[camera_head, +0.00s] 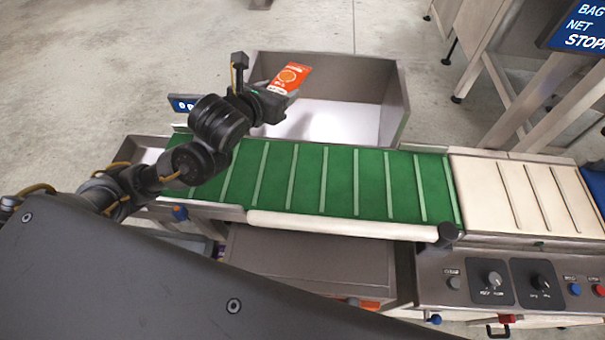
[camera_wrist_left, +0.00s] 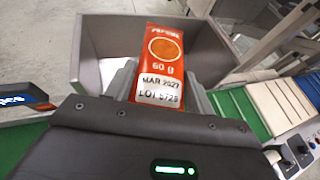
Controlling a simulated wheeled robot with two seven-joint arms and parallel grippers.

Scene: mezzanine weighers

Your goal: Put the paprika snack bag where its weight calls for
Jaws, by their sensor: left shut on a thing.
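The paprika snack bag (camera_head: 291,77) is orange with a white label strip. In the left wrist view the bag (camera_wrist_left: 163,50) reads 60 g, MAR 2027 and a lot number. My left gripper (camera_head: 270,98) is shut on its lower end and holds it upright, above the near left part of a grey metal bin (camera_head: 398,105) with a pale floor. The bin also shows behind the bag in the left wrist view (camera_wrist_left: 95,62). My right gripper is in neither view.
A green ribbed conveyor belt (camera_head: 340,182) runs in front of the bin and meets a cream belt (camera_head: 515,190) at right. A control panel (camera_head: 515,283) with knobs and buttons is at lower right. A blue screen (camera_head: 580,27), partly cut off, reads BAG, NET and STOP.

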